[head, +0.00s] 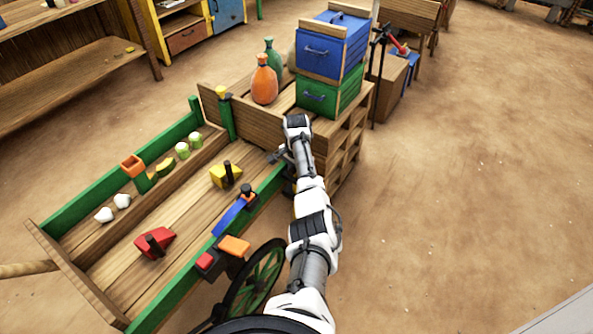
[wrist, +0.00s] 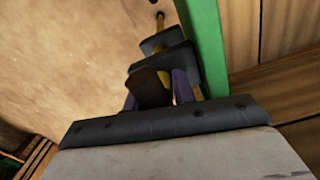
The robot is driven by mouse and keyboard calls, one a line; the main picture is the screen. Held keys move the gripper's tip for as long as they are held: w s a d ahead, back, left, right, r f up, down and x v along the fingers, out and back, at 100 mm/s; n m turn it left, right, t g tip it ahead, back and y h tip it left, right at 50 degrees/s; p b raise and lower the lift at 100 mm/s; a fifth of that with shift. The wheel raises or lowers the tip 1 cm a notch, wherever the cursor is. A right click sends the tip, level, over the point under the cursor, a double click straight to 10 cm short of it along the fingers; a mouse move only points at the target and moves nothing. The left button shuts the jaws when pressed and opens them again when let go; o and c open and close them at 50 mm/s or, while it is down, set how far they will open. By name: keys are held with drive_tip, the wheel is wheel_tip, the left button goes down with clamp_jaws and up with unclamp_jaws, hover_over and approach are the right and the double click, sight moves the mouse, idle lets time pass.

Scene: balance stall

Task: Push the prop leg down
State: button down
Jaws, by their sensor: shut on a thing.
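The cart (head: 185,243) has green rails and a plank bed and fills the left of the head view. In the wrist view, its green rail (wrist: 207,45) runs beside my gripper. My gripper (wrist: 156,92) is shut on a dark brown grip (wrist: 150,86) between its purple fingers. Behind the grip are dark blocks (wrist: 160,42) and a thin yellowish rod (wrist: 160,18), which look like parts of the prop leg. In the head view, my gripper (head: 279,157) is at the cart's right side, near the wooden stand. The leg is hidden there by my arm.
Yellow (head: 220,178) and red (head: 150,246) weights with dark posts sit on the cart bed. A green-spoked wheel (head: 258,283) is left of my arm. The wooden stand (head: 345,135) carries blue (head: 325,45) and green (head: 318,99) drawers. Dirt floor to the right is clear.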

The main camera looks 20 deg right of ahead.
drive_tip(key=shift+s+d+f, duration=0.1)
drive_tip(key=c, duration=1.2)
unclamp_jaws()
drive_tip(key=shift+f, duration=0.1)
wheel_tip(320, 180, up, 14)
drive_tip(key=shift+b, duration=0.6)
